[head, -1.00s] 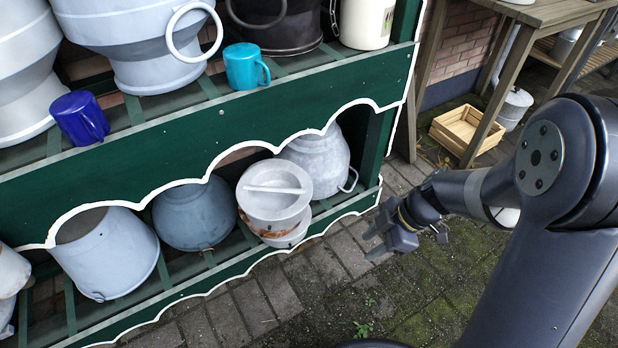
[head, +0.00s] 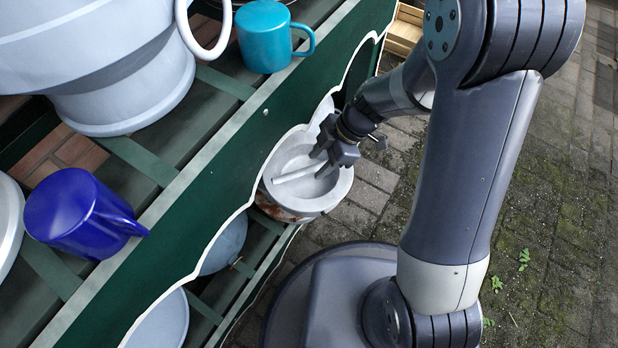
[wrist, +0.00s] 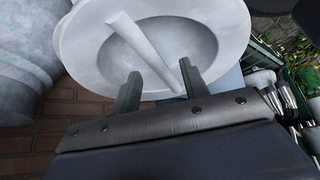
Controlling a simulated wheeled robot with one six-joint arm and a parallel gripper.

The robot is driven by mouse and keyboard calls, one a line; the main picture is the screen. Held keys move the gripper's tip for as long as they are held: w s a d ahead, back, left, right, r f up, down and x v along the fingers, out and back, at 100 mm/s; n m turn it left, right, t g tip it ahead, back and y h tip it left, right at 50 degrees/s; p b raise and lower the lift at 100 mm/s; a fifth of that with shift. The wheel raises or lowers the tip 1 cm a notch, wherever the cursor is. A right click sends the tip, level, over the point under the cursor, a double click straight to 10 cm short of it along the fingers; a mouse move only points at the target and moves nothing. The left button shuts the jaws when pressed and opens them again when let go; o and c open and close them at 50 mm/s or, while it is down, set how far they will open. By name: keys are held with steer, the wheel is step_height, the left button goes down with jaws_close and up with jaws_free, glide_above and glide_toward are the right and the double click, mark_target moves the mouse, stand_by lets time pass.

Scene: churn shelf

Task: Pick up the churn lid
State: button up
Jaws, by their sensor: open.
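The churn lid (head: 334,192) is a pale grey round dish with a straight bar handle (head: 297,173) across its recess. It sits on top of a churn on the lower shelf. In the wrist view the lid (wrist: 84,48) fills the upper middle, its bar (wrist: 141,48) running diagonally. My gripper (head: 324,165) is open at the lid, by the right end of the bar in the head view. In the wrist view the two fingers (wrist: 160,84) are apart, with the bar's near end between them. I cannot tell whether they touch it.
The green shelf (head: 215,185) with its scalloped white edge runs close beside my arm. Another churn (head: 226,245) is next to the lidded one. The paving (head: 545,220) at right is open.

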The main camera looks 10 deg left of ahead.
mark_target(308, 169)
steer(key=shift+s+a+f, duration=0.15)
steer(key=shift+a+f, duration=0.3)
steer(key=shift+f, duration=0.05)
steer(key=b+x, duration=0.2)
steer(key=x, duration=0.3)
steer(key=shift+a+r, duration=0.1)
steer(key=shift+a, duration=0.1)
steer(key=shift+c, duration=0.4)
jaws_close()
steer(key=shift+r, duration=0.1)
